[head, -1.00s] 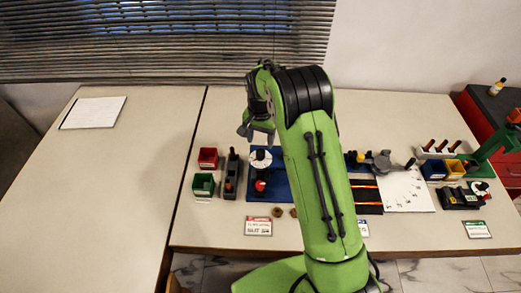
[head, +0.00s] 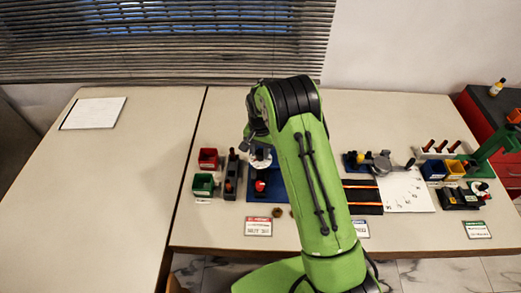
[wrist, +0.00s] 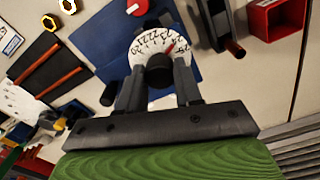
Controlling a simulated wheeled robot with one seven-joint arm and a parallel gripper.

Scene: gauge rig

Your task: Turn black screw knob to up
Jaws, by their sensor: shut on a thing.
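The black screw knob (wrist: 159,72) sits in front of a white dial (wrist: 157,42) with printed numbers and a red pointer in the wrist view. My gripper (wrist: 158,78) has one finger on each side of the knob and is shut on it. The fingers cover part of the knob's sides. In the head view the white dial (head: 261,159) is on a blue base (head: 281,193), partly covered by my gripper. The knob cannot be made out there.
A red knob (head: 260,186) is on the same blue base. Red (head: 208,158) and green (head: 203,184) bins and a dark upright fixture (head: 232,175) stand to the left. A black mat (head: 362,208) and white board (head: 407,195) lie right. The far-left table is mostly clear.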

